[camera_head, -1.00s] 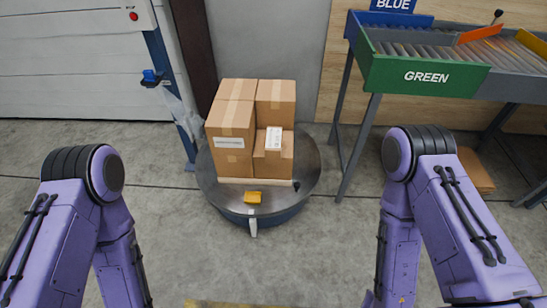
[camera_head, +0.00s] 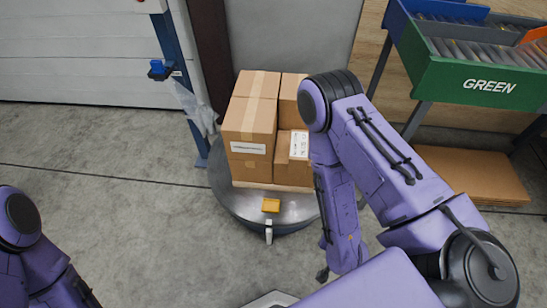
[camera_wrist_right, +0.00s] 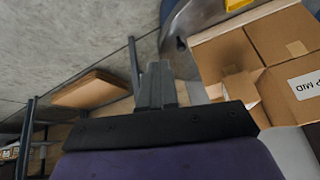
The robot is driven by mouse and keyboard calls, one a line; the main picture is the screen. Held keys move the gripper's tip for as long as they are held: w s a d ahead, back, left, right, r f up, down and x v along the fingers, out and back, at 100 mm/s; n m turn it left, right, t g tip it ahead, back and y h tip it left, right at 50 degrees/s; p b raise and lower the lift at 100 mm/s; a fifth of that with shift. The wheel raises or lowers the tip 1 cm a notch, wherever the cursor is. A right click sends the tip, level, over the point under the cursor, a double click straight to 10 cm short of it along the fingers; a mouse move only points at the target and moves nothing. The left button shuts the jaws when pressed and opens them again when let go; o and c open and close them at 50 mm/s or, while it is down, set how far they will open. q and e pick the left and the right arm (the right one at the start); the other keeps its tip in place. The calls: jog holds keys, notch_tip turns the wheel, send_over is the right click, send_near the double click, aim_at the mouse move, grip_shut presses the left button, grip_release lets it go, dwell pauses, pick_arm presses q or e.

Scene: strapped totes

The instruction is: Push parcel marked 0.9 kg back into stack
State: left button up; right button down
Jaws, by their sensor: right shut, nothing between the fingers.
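A stack of brown taped cartons (camera_head: 252,115) stands on a round grey turntable (camera_head: 228,195). At its front right, a lower parcel with a white label (camera_head: 298,147) sticks out from the carton above it; my right arm partly covers it. No 0.9 kg mark is legible. In the right wrist view, my right gripper (camera_wrist_right: 157,70) is shut and empty, with cartons (camera_wrist_right: 284,35) to its right; I see no clear contact.
A yellow block (camera_head: 271,205) lies at the turntable's front. A blue post (camera_head: 178,75) with hanging film stands left of the stack. A green chute marked GREEN (camera_head: 487,86) is at the right, flat cardboard (camera_head: 470,175) below it. The floor at left is clear.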

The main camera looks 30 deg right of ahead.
jog(key=w+a+f+m+t+h+b, duration=0.1)
jog(key=w+a+f+m+t+b, duration=0.1)
jog(key=w+f+m+t+b, duration=0.55)
jog(key=m+t+h+b, duration=0.3)
jog(key=m+h+b, duration=0.2)
jog(key=m+b, duration=1.75)
send_near(298, 163)
jog(key=w+d, duration=0.1)
jog(key=w+d+m, duration=0.1)
jog(key=w, duration=0.1)
jog(key=w+d+m, duration=0.1)
jog(key=w, duration=0.1)
jog(key=shift+d+f+p, duration=0.15)
jog(key=shift+f+p, duration=0.15)
jog(key=shift+p, duration=0.05)
pick_arm(q)
notch_tip(298, 163, down, 32)
jog(key=shift+s+d, duration=0.25)
jog(key=shift+d, duration=0.05)
pick_arm(e)
jog(key=shift+w+d+r, duration=0.1)
jog(key=shift+w+d, duration=0.1)
jog(key=shift+w, duration=0.15)
